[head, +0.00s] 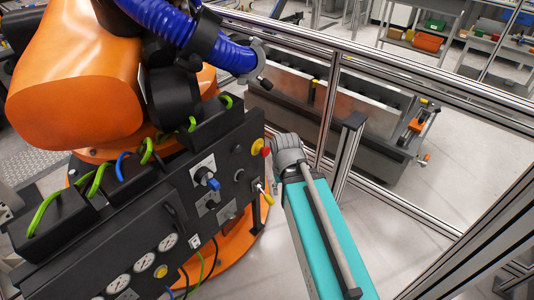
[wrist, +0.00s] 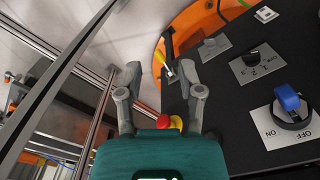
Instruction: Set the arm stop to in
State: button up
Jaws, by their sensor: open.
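The arm stop looks to be the red push button (head: 266,151) on a yellow collar, at the upper right end of the black panel in the head view. In the wrist view the red button (wrist: 163,121) shows just past the teal gripper body, between the bases of the fingers. I cannot tell whether it is in or out. My gripper (wrist: 160,66) is open and empty, its grey fingers spread wide.
A lever with a yellow tip (head: 268,199) stands out below the button. The black panel (head: 100,235) also carries a blue ON/OFF switch (wrist: 288,98), a black selector (wrist: 253,62) and several gauges. An orange robot (head: 75,85) stands behind it. Metal fence rails (head: 345,140) run at the right.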

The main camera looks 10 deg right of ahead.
jog(key=o, duration=0.4)
jog(key=shift+w+a+f+b, duration=0.1)
jog(key=shift+w+f+b, duration=0.15)
jog(key=shift+f+b, duration=0.25)
jog(key=shift+o, duration=0.8)
jog(key=w+a+f+m+t+y+b, duration=0.1)
jog(key=w+f+y+b, duration=0.3)
jog(key=b, duration=0.4)
notch_tip(320, 180, down, 2)
jog(key=shift+w+a+f+t, duration=0.25)
jog(key=shift+w+a+t, duration=0.15)
jog(key=shift+w+t, duration=0.1)
jog(key=m+t+y+b, duration=0.8)
jog(key=t+b, duration=0.4)
jog(key=b, duration=1.1)
send_near(268, 153)
jog(key=s+d+m+h, duration=0.1)
jog(key=s, duration=0.1)
jog(key=shift+s+d+r, duration=0.1)
jog(key=shift+s+r, duration=0.1)
jog(key=x, duration=1.3)
jog(key=shift+w+a+r, duration=0.1)
jog(key=shift+w+a, duration=0.2)
